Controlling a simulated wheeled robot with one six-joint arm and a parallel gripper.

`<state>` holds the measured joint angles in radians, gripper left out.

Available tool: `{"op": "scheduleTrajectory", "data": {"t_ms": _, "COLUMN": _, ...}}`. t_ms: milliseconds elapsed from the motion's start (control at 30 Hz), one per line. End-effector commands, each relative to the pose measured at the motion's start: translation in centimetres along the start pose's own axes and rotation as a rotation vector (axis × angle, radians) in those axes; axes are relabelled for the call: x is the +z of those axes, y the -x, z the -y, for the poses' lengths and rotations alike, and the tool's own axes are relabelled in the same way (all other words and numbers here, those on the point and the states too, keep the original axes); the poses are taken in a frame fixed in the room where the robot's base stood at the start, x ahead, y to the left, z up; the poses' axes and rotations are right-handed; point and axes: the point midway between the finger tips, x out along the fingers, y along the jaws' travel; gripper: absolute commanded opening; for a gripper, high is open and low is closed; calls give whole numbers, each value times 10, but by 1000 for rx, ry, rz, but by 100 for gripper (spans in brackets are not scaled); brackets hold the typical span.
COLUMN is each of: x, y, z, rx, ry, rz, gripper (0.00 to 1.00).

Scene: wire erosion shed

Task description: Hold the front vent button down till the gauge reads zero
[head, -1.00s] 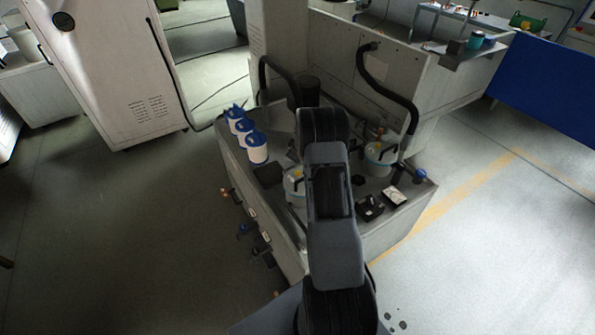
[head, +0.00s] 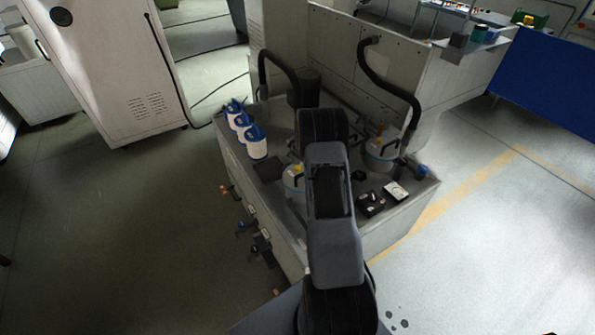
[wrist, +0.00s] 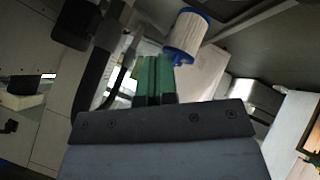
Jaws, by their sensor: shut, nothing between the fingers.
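Two pale canisters stand on the machine's grey top in the head view. The nearer one (head: 291,186) has a yellow top piece (head: 298,168) and is partly hidden behind my arm. The farther one (head: 378,161) stands right of my arm with an orange piece on top. I cannot make out which part is the vent button, and no gauge reading is legible. My gripper (wrist: 158,58) shows in the wrist view with its green fingertips together and empty. In the head view it is hidden behind my arm. A white cylinder with a blue rim (wrist: 187,35) appears beyond the fingertips.
Several white-and-blue cartridges (head: 257,147) stand on the top's left side. A black box (head: 370,203) and a white card (head: 397,191) lie at the right. Black hoses (head: 375,75) arch behind. Open floor lies on both sides.

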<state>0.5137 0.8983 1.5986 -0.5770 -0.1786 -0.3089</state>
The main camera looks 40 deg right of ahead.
Motion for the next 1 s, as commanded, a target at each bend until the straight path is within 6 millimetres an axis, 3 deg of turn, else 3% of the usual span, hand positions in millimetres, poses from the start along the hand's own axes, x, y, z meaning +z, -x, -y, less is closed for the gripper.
{"op": "scheduleTrajectory", "data": {"t_ms": 400, "x": 27, "y": -37, "z": 26, "rx": 1, "ry": 1, "rz": 0, "gripper": 0}}
{"op": "scheduleTrajectory", "data": {"t_ms": 1000, "x": 28, "y": -38, "z": 28, "rx": 1, "ry": 1, "rz": 0, "gripper": 0}}
